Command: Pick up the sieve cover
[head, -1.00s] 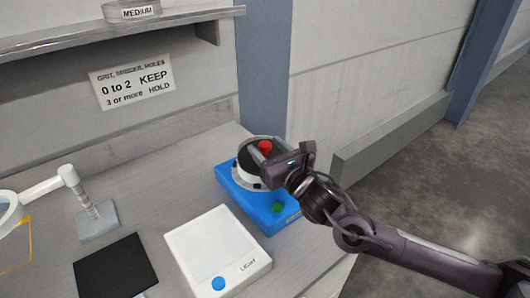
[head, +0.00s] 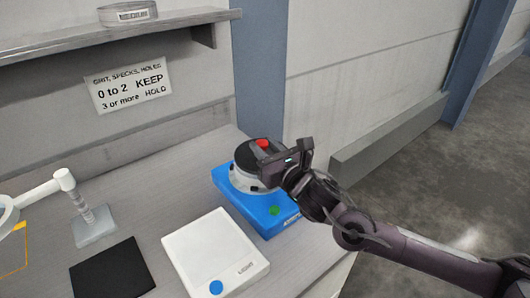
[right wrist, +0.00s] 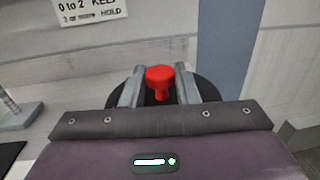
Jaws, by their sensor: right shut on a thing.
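The sieve cover (head: 247,155) is a black disc with a red knob (head: 263,144) on top. It is just above the pale round sieve (head: 240,182) on the blue shaker base (head: 263,222), with more of the sieve wall showing below it. My right gripper (head: 272,150) reaches in from the right and is shut on the knob. In the right wrist view the red knob (right wrist: 160,78) stands between my two grey fingers, with the black cover (right wrist: 209,92) behind and below. The width of any gap under the cover is hard to tell. My left gripper is not in view.
A white light box (head: 210,245) and a black mat (head: 112,270) lie in front and to the left. A magnifier stand (head: 92,225) is at the left. A shelf (head: 100,38) with a grey ring (head: 128,13) runs above. A wall sign (head: 128,87) hangs behind.

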